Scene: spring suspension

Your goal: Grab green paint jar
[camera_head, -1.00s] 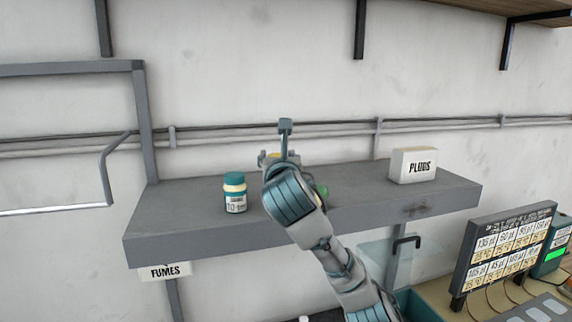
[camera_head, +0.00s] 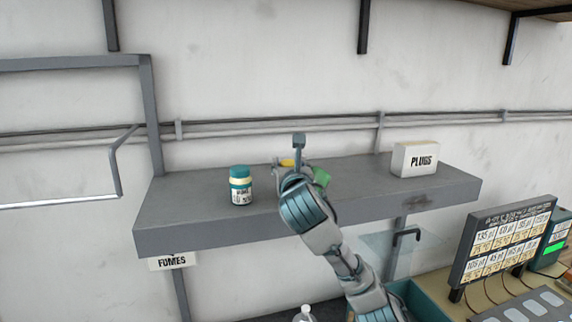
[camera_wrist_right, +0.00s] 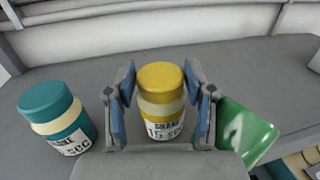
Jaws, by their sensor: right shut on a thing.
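A jar with a yellow lid and a "SHAKE 15 sec" label (camera_wrist_right: 161,95) stands between the fingers of my right gripper (camera_wrist_right: 160,108) in the wrist view. The gripper is shut on it. In the head view my right gripper (camera_head: 297,160) is over the shelf and mostly hides this jar; a bit of yellow (camera_head: 287,162) shows. A teal-lidded jar with a cream and teal body (camera_head: 241,186) stands upright to the left, apart from the gripper; it also shows in the wrist view (camera_wrist_right: 58,117). A green, tilted object (camera_wrist_right: 246,133) is right of the fingers, partly hidden. My left gripper is not in view.
The grey shelf (camera_head: 190,222) has free room at its left end. A white "PLUGS" box (camera_head: 414,159) stands at its right. A metal frame (camera_head: 151,115) rises at the left.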

